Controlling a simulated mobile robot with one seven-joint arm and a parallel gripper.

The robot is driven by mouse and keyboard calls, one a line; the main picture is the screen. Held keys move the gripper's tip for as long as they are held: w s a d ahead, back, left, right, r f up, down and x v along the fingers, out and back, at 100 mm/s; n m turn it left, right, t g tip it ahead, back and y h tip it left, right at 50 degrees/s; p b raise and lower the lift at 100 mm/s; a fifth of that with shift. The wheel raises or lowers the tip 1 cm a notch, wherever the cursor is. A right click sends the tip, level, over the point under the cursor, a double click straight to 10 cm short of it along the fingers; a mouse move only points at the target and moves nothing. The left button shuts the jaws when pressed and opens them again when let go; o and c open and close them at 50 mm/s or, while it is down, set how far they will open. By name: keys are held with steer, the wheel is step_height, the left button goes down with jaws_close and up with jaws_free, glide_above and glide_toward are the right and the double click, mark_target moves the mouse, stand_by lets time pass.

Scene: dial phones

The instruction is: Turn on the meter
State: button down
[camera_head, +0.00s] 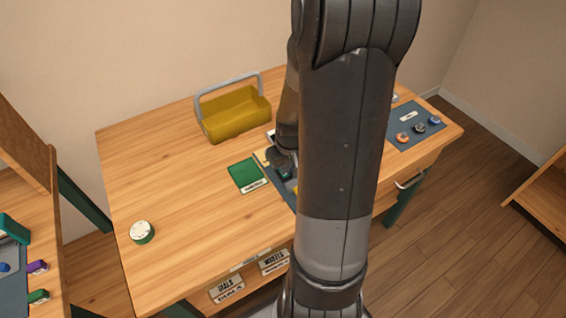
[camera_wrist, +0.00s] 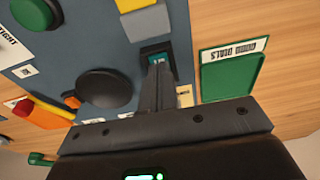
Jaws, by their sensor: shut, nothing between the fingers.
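In the wrist view, my gripper (camera_wrist: 158,68) is shut and empty. Its fingertips are at a small dark-framed switch with a teal face (camera_wrist: 157,58) on a blue-grey panel (camera_wrist: 92,48); I cannot tell whether they touch it. A black round knob (camera_wrist: 105,87) is left of the fingers. A grey and yellow block (camera_wrist: 145,20) lies above the switch. I cannot tell which part is the meter's body. In the head view, my arm hides most of this panel (camera_head: 279,185) and my gripper's fingertips.
A green tray (camera_wrist: 230,80) labelled for good dials lies right of the panel; it also shows in the head view (camera_head: 245,174). A yellow caddy (camera_head: 236,115) stands behind. A white-topped dial (camera_head: 142,231) is at front left. A blue mat (camera_head: 405,128) with knobs is at right.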

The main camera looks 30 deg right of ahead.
steer(key=shift+r, duration=0.1)
steer(key=shift+r, duration=0.5)
step_height(320, 180, up, 13)
steer(key=s, duration=0.2)
steer(key=shift+s+f, duration=0.2)
steer(key=shift+s, duration=0.15)
steer(key=shift+t, duration=0.3)
steer(key=shift+w+d+f, duration=0.1)
steer(key=shift+w+f, duration=0.6)
steer(key=shift+f, duration=1.55)
steer(key=shift+w+a+f, duration=0.1)
steer(key=shift+w+f, duration=0.55)
steer(key=shift+f, duration=1.6)
steer(key=shift+w+d+f, duration=0.1)
steer(key=shift+w+f, duration=0.6)
steer(key=shift+f, duration=1.55)
steer(key=shift+w, duration=0.1)
